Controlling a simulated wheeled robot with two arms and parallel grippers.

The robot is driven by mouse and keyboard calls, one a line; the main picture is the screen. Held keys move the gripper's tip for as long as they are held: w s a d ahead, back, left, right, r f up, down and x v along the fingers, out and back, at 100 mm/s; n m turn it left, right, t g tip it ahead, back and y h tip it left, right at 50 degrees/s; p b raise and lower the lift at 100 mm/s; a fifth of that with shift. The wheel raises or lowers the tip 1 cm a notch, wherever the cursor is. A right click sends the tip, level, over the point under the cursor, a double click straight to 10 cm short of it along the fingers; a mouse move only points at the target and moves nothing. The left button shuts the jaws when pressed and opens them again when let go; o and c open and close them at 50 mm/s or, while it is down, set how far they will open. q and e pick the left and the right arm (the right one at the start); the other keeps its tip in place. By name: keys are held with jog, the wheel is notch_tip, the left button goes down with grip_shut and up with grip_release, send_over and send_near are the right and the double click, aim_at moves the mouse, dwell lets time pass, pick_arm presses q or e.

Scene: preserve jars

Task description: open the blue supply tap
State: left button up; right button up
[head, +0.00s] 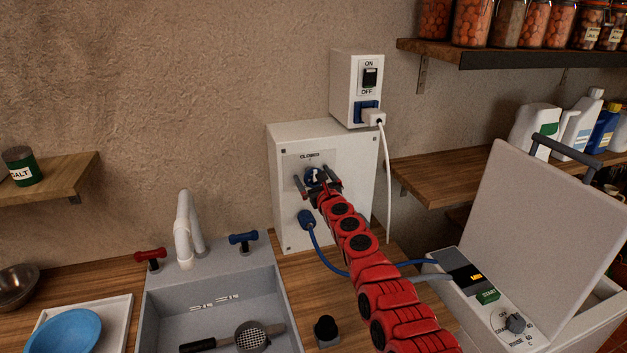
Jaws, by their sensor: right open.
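The blue supply tap (313,175) is on the front of a white wall box (293,143), under a plate reading "CLOSED". My right arm, red and jointed, reaches up to it from the lower right. My right gripper (318,183) is open, with its fingers on either side of the tap. Whether the fingers touch the tap cannot be told. The gripper hides part of the tap. My left gripper is not in view.
A blue hose (308,222) runs from the box to a white machine with a raised lid (545,215). A switch box (351,88) with a plug and white cord sits above. A grey sink (215,290) with a blue-handled faucet tap (243,239) is at left.

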jog(key=shift+c, duration=0.3)
jog(key=c, duration=1.2)
